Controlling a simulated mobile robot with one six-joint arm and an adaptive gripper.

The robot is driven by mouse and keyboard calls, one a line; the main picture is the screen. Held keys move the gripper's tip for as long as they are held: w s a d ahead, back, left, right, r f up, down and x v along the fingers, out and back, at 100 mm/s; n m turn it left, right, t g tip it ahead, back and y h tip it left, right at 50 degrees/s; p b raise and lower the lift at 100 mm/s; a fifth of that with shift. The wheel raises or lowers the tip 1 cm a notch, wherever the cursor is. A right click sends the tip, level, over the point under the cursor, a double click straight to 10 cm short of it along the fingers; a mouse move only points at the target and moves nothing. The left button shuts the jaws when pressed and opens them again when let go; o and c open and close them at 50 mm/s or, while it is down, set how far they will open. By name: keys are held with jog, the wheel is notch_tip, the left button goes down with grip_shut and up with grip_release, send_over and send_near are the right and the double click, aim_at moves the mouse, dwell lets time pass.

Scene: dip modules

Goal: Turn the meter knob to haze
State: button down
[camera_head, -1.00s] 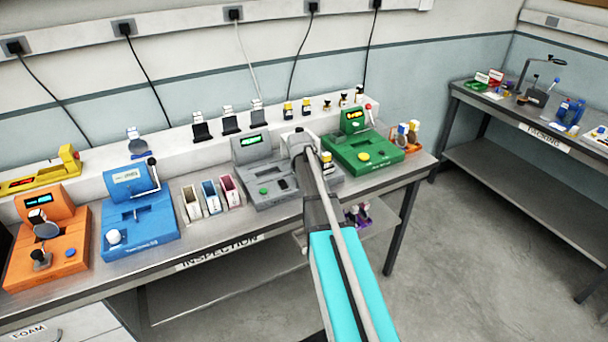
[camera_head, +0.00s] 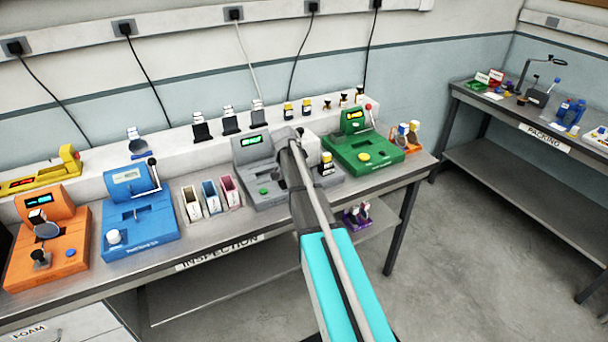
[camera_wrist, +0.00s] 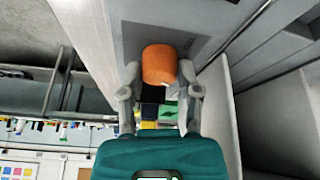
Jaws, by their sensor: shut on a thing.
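The grey meter (camera_head: 254,148) stands on the inspection bench with a lit green display, too small to read. My gripper (camera_wrist: 159,72) is shut on an orange knob (camera_wrist: 158,62), with one finger on each side of it. In the wrist view the knob is in front of a grey panel. In the head view my arm's end is at the right side of the grey meter and hides the knob. Any marks around the knob, and its setting, cannot be read.
Colored cuvette holders (camera_head: 209,197) and a blue device (camera_head: 138,225) stand to the left. Several small items line the shelf behind.

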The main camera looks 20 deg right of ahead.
jog(key=shift+m, duration=0.4)
jog(key=shift+c, duration=1.5)
grip_release()
notch_tip(320, 180, up, 9)
jog(key=p, duration=0.9)
jog(key=shift+r+p, duration=0.5)
jog(key=shift+p, duration=0.05)
